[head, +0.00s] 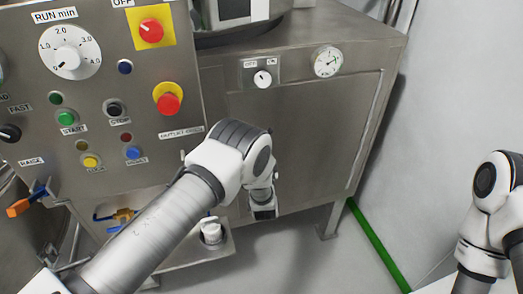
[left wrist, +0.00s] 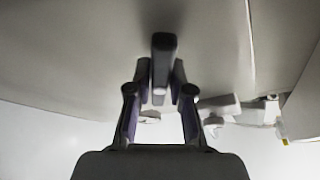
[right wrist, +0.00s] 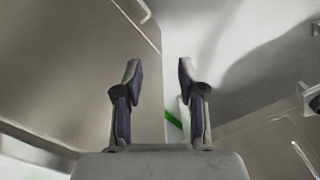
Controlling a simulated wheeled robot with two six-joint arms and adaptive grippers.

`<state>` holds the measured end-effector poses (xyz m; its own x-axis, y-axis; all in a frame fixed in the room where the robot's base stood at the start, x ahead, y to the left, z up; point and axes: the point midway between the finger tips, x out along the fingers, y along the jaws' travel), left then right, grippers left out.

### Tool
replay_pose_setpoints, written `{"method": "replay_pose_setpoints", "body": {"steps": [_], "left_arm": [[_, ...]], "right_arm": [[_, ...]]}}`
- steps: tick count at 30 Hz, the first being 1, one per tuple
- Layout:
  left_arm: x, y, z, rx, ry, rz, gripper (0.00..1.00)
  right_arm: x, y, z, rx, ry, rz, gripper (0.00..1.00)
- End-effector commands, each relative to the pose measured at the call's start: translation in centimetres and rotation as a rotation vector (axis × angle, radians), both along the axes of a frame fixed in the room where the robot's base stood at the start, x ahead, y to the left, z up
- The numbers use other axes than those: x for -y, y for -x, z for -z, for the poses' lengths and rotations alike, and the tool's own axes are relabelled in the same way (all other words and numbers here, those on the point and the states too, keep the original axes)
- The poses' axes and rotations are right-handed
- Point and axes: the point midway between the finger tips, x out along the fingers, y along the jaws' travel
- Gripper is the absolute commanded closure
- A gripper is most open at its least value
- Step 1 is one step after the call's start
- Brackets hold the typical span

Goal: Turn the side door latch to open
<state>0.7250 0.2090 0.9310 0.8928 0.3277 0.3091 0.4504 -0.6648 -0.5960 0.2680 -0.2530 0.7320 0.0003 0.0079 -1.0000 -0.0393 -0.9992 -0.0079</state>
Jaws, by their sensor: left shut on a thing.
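The side door (head: 310,130) is a flat steel panel in the cabinet's face, with its seam visible at the right. Its latch (left wrist: 163,48), a dark upright bar, shows in the left wrist view. My left gripper (left wrist: 160,85) is shut on the latch, one finger on each side of the bar. In the head view my left wrist covers the latch and the fingers. My right gripper (right wrist: 158,75) is open and empty in the right wrist view, with its fingers wide apart. Only part of my right arm shows in the head view.
A control panel (head: 95,85) with a dial, buttons and red stops stands at the left. A small switch (head: 262,78) and a round gauge (head: 327,61) sit above the door. A green strip (head: 378,245) runs along the floor by the wall. The floor right of the cabinet is clear.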

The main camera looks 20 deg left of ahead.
Motion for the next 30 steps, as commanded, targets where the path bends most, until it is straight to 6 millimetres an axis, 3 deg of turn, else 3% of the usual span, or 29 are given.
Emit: {"method": "replay_pose_setpoints", "body": {"steps": [1, 12, 30], "left_arm": [[0.0, 0.0, 0.8, 0.021, 0.035, -0.001, 1.0], [0.0, 0.0, 0.7, 0.21, 0.317, -0.001, 1.0], [0.0, 0.1, 0.3, 0.357, 0.538, -0.001, 1.0]], "right_arm": [[0.0, 0.0, 1.2, 0.0, 0.0, 0.0, 0.6], [0.0, 0.0, 4.6, 0.0, 0.0, 0.0, 0.6], [0.0, 0.0, 6.6, 0.0, 0.0, 0.0, 0.6]]}}
